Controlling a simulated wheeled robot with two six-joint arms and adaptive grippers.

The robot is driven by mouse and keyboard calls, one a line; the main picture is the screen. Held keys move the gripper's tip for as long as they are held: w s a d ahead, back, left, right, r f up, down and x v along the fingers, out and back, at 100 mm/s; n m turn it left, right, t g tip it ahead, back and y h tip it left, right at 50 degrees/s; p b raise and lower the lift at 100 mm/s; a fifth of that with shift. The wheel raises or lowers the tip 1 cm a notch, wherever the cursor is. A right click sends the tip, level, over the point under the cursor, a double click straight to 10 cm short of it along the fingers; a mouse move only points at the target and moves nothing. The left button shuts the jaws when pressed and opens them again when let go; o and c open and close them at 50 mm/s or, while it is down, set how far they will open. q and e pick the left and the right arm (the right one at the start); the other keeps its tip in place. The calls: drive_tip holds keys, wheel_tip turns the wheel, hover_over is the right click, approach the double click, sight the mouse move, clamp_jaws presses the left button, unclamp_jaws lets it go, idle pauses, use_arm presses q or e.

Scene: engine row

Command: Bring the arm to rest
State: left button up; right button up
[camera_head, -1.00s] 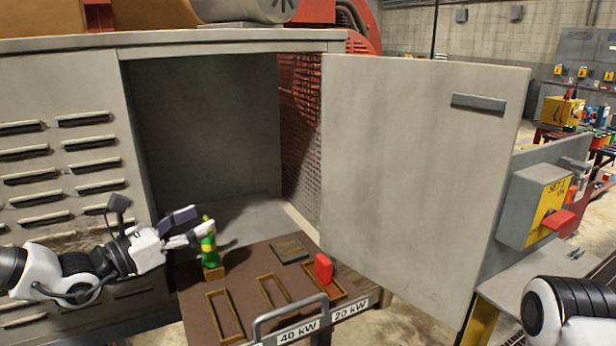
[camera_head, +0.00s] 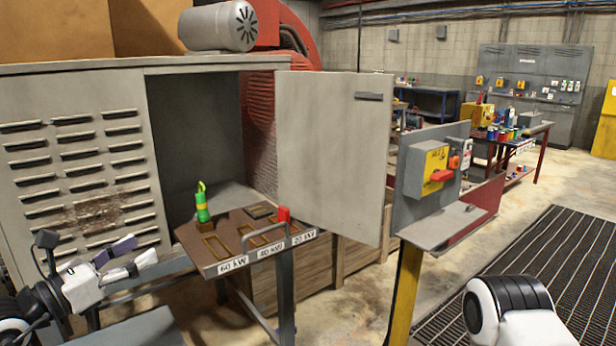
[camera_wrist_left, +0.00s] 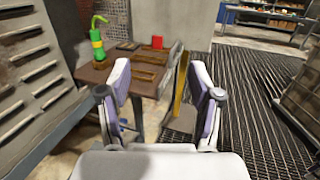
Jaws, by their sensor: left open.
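My left gripper (camera_head: 122,262) is in the lower left of the head view, open and empty, in front of the louvred cabinet and left of the brown tray table. In the left wrist view its two fingers (camera_wrist_left: 160,100) stand wide apart with nothing between them. A green bottle-like thing with a yellow band (camera_head: 202,204) stands upright on the table's far left part, apart from the gripper; it also shows in the left wrist view (camera_wrist_left: 97,42). My right arm shows at the lower right, its gripper out of view.
The brown table (camera_head: 190,238) has several framed slots, a red block (camera_head: 284,214) and labels of 60, 40 and 20 kW. The open cabinet door (camera_head: 332,150) stands behind it. A control box with a red handle (camera_head: 425,172) is on a yellow post to the right.

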use_arm(q)
drive_tip(key=d+f+g, duration=0.4)
drive_tip(key=f, duration=0.9)
drive_tip(key=s+d+f+m+g, duration=0.3)
drive_tip(key=s+d+f+g, duration=0.3)
drive_tip(key=f, duration=0.4)
drive_tip(key=s+d+f+m+g+y, duration=0.15)
drive_tip(key=s+f+m+g, duration=0.25)
drive_tip(key=s+f, duration=0.7)
drive_tip(key=s+a+f+m+g+y, duration=0.25)
drive_tip(key=s+m, duration=0.25)
drive_tip(key=s, duration=0.3)
drive_tip(key=s+a+f+m+g+y, duration=0.25)
drive_tip(key=s+f+m+y, duration=0.2)
drive_tip(key=s, duration=0.25)
drive_tip(key=s+a+f+m+g+y, duration=0.25)
drive_tip(key=s+m, duration=0.25)
drive_tip(key=s, duration=0.3)
drive_tip(key=w+d+f+m+t, duration=0.1)
drive_tip(key=w+f+m+t, duration=0.1)
drive_tip(key=w+m+t, duration=0.4)
drive_tip(key=w+m, duration=0.1)
drive_tip(key=w, duration=0.2)
drive_tip(key=shift+f, duration=0.4)
use_arm(e)
drive_tip(key=shift+w, duration=0.35)
